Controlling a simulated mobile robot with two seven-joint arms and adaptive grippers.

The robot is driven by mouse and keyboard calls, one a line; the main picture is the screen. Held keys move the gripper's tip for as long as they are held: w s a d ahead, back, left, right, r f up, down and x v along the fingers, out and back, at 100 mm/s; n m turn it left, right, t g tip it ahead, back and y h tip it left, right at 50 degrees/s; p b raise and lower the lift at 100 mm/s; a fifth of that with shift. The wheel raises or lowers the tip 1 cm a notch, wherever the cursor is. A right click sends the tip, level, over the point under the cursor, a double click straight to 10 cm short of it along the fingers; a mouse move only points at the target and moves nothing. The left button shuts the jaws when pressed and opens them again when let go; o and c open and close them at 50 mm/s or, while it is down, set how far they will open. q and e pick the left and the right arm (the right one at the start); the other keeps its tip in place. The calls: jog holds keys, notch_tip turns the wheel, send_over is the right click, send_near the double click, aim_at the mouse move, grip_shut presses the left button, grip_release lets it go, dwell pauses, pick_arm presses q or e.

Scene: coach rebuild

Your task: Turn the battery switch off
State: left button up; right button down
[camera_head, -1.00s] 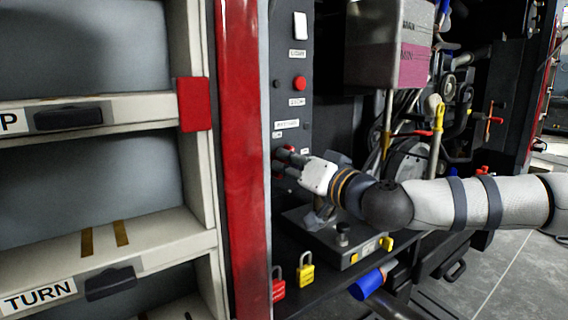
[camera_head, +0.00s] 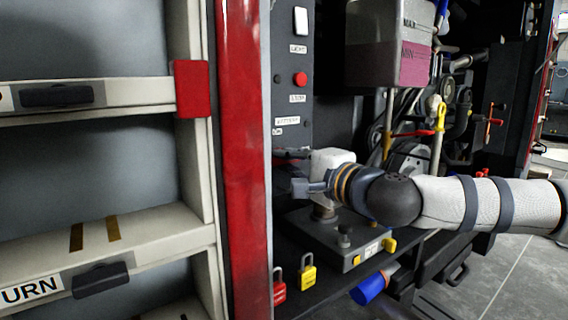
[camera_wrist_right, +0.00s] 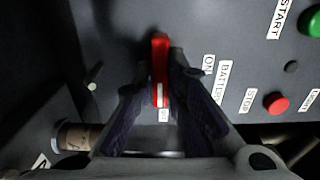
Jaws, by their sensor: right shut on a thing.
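The battery switch has a red handle (camera_wrist_right: 160,48), seen between my fingers in the right wrist view. It stands out from the dark panel, and its long side runs up and down in that picture. My right gripper (camera_wrist_right: 160,80) is shut on it, one finger on each side. In the head view my right gripper (camera_head: 283,166) is at the panel, its wrist rolled, and the handle is hidden there. A BATTERY label (camera_wrist_right: 225,82) and an ON label (camera_wrist_right: 208,64) are beside the handle. Another small label near my fingers is mostly covered. My left gripper is out of view.
A red stop button (camera_wrist_right: 276,103) and a green start button (camera_wrist_right: 314,22) share the panel. Below my right arm are a dark box (camera_head: 325,240) and yellow (camera_head: 307,277) and red padlocks. A red post (camera_head: 243,150) stands just left of the panel.

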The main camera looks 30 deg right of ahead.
jog(key=c, duration=1.4)
grip_release()
jog(key=shift+c, duration=0.2)
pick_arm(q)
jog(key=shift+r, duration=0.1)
pick_arm(e)
jog(key=shift+s, duration=0.1)
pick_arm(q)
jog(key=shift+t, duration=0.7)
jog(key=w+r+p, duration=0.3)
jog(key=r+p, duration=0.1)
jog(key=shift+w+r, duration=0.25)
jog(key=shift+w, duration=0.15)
pick_arm(e)
jog(key=s, duration=0.8)
jog(key=shift+s+d, duration=0.35)
jog(key=shift+s, duration=0.05)
notch_tip(320, 180, up, 10)
